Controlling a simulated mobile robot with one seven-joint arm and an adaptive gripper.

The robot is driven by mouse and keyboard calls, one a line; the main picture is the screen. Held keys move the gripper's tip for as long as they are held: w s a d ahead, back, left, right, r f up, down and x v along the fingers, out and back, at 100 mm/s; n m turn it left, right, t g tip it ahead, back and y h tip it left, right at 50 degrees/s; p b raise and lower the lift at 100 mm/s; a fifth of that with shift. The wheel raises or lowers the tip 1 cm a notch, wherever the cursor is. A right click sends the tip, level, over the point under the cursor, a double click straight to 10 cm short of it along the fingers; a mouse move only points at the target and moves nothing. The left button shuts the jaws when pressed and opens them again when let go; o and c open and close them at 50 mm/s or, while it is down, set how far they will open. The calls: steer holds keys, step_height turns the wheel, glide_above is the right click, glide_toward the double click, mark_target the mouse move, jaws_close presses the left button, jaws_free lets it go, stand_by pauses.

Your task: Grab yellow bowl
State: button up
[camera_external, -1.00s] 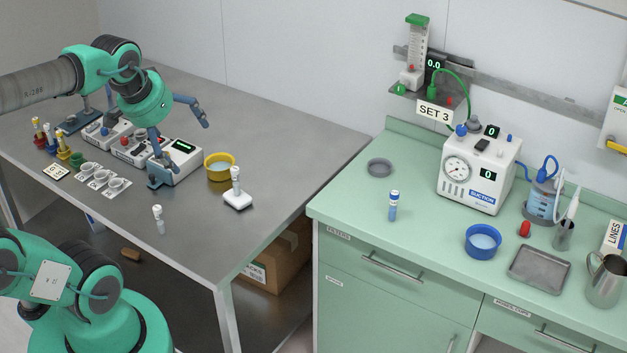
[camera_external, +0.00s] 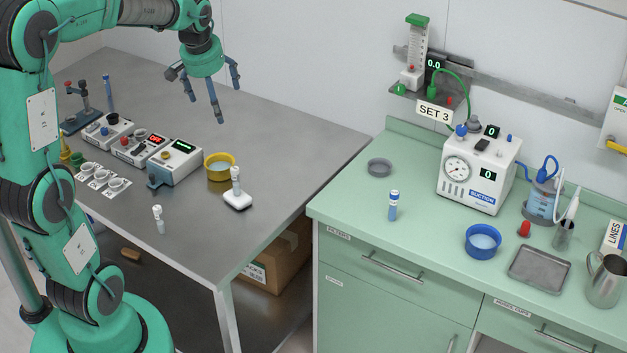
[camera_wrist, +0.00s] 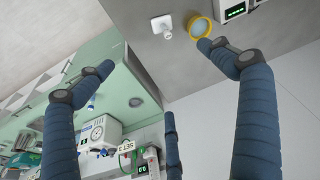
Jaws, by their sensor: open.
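The yellow bowl (camera_external: 219,166) stands on the grey metal table, with something pale blue inside it. It also shows at the top of the wrist view (camera_wrist: 199,25), close to one fingertip in the picture. My gripper (camera_external: 216,98) is open and empty, its blue fingers spread. In the external view it hangs above the table's far side, higher in the picture than the bowl and apart from it. In the wrist view my gripper (camera_wrist: 155,85) shows its fingers wide apart with nothing between them.
A white stand (camera_external: 237,192) is close to the bowl's right. A white device with a green display (camera_external: 174,163) is close to its left. A small white-topped vial (camera_external: 159,218) stands nearer the front. The green counter (camera_external: 345,205) holds a blue bowl (camera_external: 482,241). The table's front right is clear.

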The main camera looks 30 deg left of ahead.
steer(key=w+a+f+n, duration=0.1)
steer(key=w+a+f, duration=0.4)
steer(key=f, duration=0.3)
steer(key=w+a+f+n+g+b, duration=0.1)
steer(key=w+a+f, duration=0.5)
steer(key=f, duration=0.3)
steer(key=w+a+f+n+g, duration=0.1)
steer(key=w+a+f, duration=0.4)
steer(key=a+f, duration=0.2)
step_height(320, 180, down, 2)
steer(key=shift+w+a+f, duration=0.1)
steer(key=shift+w+a, duration=0.15)
steer(key=shift+w, duration=0.15)
steer(key=b, duration=0.2)
glide_toward(216, 164)
steer(key=shift+s+d+f, duration=0.4)
steer(key=shift+s+d, duration=0.15)
steer(key=shift+s, duration=0.05)
steer(key=shift+s+d+f, duration=0.4)
steer(key=shift+s+d, duration=0.1)
steer(key=shift+s, duration=0.15)
steer(key=shift+w+f+b, duration=0.15)
steer(key=shift+f+b, duration=0.2)
steer(key=shift+f, duration=0.95)
steer(key=shift+w+f+b, duration=0.1)
steer(key=shift+f+b, duration=0.2)
steer(key=shift+f, duration=1)
